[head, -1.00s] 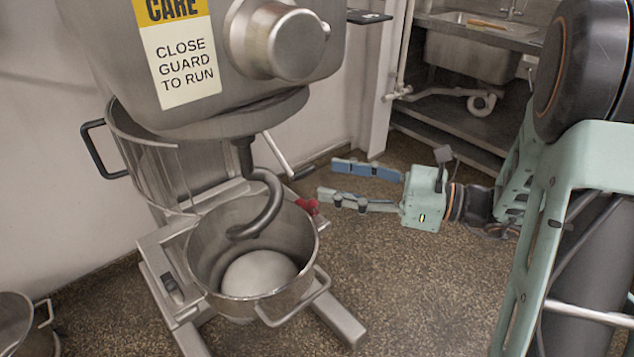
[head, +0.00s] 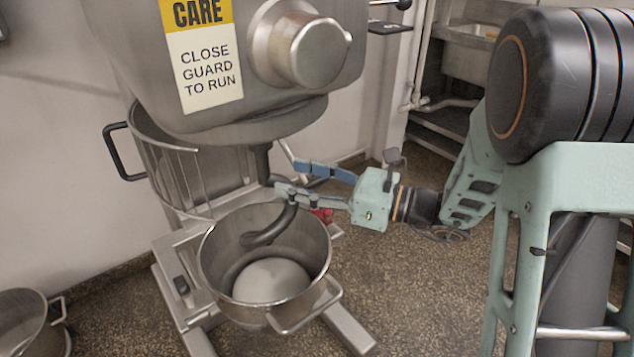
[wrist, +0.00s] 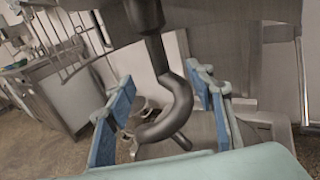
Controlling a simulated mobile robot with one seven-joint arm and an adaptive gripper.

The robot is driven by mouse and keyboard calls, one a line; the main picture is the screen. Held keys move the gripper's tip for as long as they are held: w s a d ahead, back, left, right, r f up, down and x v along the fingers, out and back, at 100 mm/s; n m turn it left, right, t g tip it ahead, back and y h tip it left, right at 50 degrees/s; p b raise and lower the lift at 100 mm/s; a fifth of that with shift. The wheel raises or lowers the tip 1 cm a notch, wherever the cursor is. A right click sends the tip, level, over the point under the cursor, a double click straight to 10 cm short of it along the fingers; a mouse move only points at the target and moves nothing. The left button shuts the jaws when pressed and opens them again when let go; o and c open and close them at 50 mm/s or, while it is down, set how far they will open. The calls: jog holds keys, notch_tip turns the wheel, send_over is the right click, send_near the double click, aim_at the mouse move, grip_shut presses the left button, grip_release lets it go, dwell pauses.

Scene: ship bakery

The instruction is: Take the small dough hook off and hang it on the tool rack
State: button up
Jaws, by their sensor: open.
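The dark grey dough hook (head: 268,232) hangs from the mixer head (head: 250,100), its curved end over the steel bowl. In the wrist view the hook (wrist: 180,105) stands between the two blue-padded fingers. My gripper (head: 292,178) is open, reaching in from the right at the hook's upper bend, with one finger overlapping the hook in the head view. The wrist view shows my gripper (wrist: 160,112) with a gap beside the hook; I cannot tell whether either finger touches it. The tool rack is not recognisable in these views.
The mixer bowl (head: 212,262) below holds a pale rounded mass (head: 272,280). The wire guard (head: 180,165) stands open at the left. Another steel bowl (head: 25,320) is at lower left. A sink (head: 470,55) is at the back right.

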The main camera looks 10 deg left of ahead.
aim_at(269, 171)
jog(key=shift+w+a, duration=0.2)
jog(key=shift+a, duration=0.8)
jog(key=shift+w+a, duration=0.15)
jog(key=shift+a, duration=0.8)
jog(key=shift+w+a, duration=0.2)
jog(key=shift+a, duration=0.8)
jog(key=shift+c, duration=0.6)
grip_shut()
jog(key=shift+r+p, duration=0.3)
jog(key=shift+r, duration=0.1)
jog(key=shift+f, duration=0.15)
jog(key=shift+f+b, duration=2.2)
jog(key=shift+f, duration=0.7)
